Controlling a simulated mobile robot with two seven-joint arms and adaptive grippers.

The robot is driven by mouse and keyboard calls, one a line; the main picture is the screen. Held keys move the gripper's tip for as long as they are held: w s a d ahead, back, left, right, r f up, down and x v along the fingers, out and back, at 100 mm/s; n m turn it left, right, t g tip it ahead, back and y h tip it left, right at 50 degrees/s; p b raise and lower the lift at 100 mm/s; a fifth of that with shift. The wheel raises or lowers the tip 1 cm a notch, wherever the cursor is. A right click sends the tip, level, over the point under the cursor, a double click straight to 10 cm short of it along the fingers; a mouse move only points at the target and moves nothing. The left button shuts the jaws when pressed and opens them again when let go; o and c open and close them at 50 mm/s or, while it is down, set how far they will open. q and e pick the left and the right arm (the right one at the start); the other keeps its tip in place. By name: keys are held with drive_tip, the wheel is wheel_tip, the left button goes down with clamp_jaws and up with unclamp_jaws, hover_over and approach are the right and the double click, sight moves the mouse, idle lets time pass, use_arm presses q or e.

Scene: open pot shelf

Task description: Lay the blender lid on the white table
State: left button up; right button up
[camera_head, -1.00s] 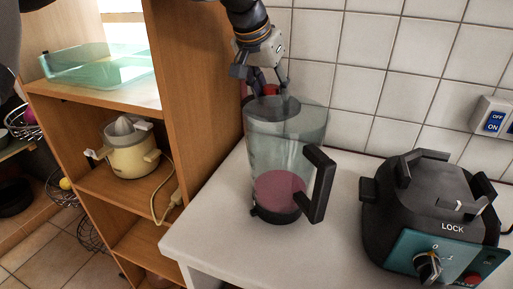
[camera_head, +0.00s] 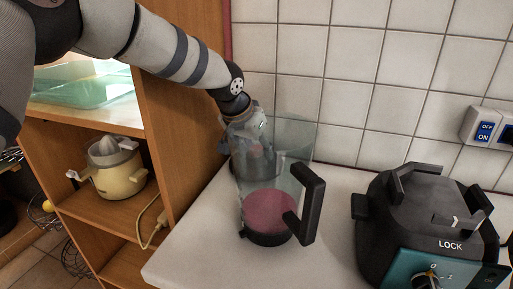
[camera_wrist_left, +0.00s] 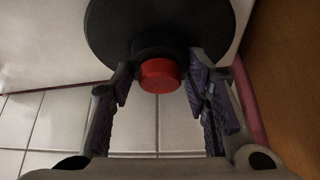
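The blender lid (camera_wrist_left: 165,22) is a black disc with a red knob. It fills the top of the left wrist view. My left gripper (camera_wrist_left: 160,72) has its fingers on both sides of the lid's black hub, closed against it. In the head view the left gripper (camera_head: 252,148) is behind the clear blender jug (camera_head: 290,172), pointing down and seen partly through it. The lid is only a dark shape there. The white table (camera_head: 205,235) lies below; I cannot tell whether the lid touches it. My right gripper is not in view.
The jug stands upright with pink content and a black handle on the right. A black and teal blender base (camera_head: 425,225) stands at the right. A wooden shelf (camera_head: 185,140) with a cream juicer (camera_head: 117,170) borders the left. A tiled wall (camera_head: 345,80) is behind. The front left tabletop is bare.

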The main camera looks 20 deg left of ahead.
use_arm(q)
drive_tip(key=o, duration=0.4)
drive_tip(key=shift+o, duration=0.2)
drive_tip(key=shift+r, duration=0.15)
drive_tip(key=p+v, duration=0.1)
drive_tip(key=v, duration=1.1)
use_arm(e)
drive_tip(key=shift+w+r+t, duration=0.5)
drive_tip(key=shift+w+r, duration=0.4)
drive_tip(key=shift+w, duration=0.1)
